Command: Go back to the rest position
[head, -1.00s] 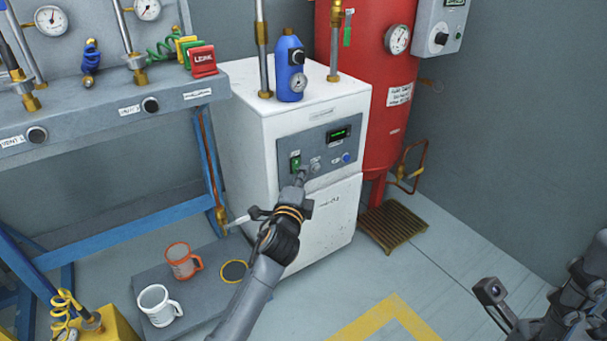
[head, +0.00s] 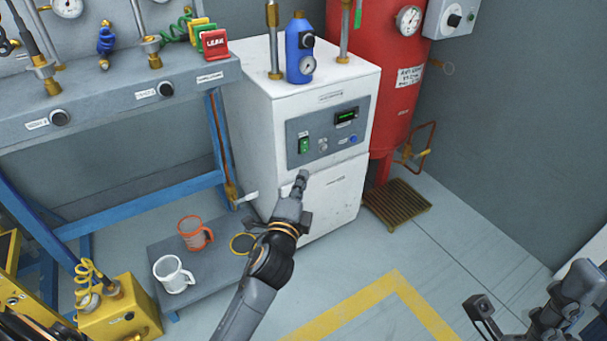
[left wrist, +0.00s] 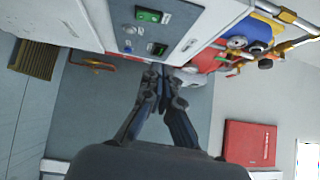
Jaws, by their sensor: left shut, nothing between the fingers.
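My left gripper (head: 301,178) is shut and empty. In the head view it is in front of the white cabinet (head: 255,150), below its control panel (head: 325,133). The panel carries a green rocker switch (head: 304,144), a small lit display and a blue button (head: 353,138). In the left wrist view the shut fingers (left wrist: 158,72) point toward the grey background, and the panel with the green switch (left wrist: 148,15) is above them.
A blue bottle (head: 299,50) stands on the cabinet. A red tank (head: 391,85) is to its right. An orange mug (head: 194,234) and a white mug (head: 172,273) stand on a low grey platform (head: 217,270). The blue bench (head: 150,215) is at left.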

